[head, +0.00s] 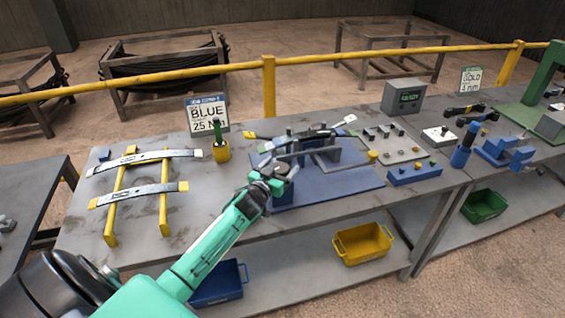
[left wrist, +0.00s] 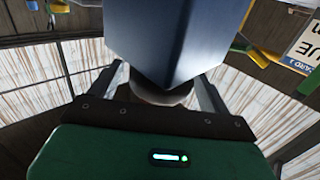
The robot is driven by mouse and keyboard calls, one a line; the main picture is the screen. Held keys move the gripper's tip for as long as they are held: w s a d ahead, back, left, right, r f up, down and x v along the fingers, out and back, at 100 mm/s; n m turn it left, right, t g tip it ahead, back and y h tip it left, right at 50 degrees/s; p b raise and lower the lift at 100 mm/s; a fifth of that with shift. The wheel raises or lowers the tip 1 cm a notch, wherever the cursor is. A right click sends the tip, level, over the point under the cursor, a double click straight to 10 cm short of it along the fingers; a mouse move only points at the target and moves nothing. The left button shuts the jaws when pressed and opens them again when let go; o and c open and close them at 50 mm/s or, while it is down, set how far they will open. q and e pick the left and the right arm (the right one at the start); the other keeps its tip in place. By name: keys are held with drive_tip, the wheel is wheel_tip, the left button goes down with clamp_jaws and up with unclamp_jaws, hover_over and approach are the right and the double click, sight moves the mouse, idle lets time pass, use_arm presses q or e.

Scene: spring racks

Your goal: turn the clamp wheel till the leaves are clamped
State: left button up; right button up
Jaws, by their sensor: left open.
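The clamp fixture (head: 345,155) stands on a blue mat (head: 345,187) in the middle of the bench, with dark leaves (head: 305,151) lying across it. The clamp wheel (head: 281,168) seems to be the grey round part at its near left end, partly hidden by my gripper. My left gripper (head: 272,180) is at this wheel. In the left wrist view the open fingers (left wrist: 160,90) stand on both sides of a dark round part (left wrist: 162,93) under a blue block (left wrist: 180,40). I cannot tell whether they touch it. My right gripper is not in view.
Two leaf springs lie on a yellow rack (head: 115,195) at left. A blue block with buttons (head: 413,174) is right of the mat. A yellow bin (head: 362,245) sits on the lower shelf.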

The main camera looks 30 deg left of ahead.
use_arm(q)
drive_tip(key=shift+w, duration=0.85)
drive_tip(key=c, duration=1)
drive_tip(key=shift+o, duration=0.2)
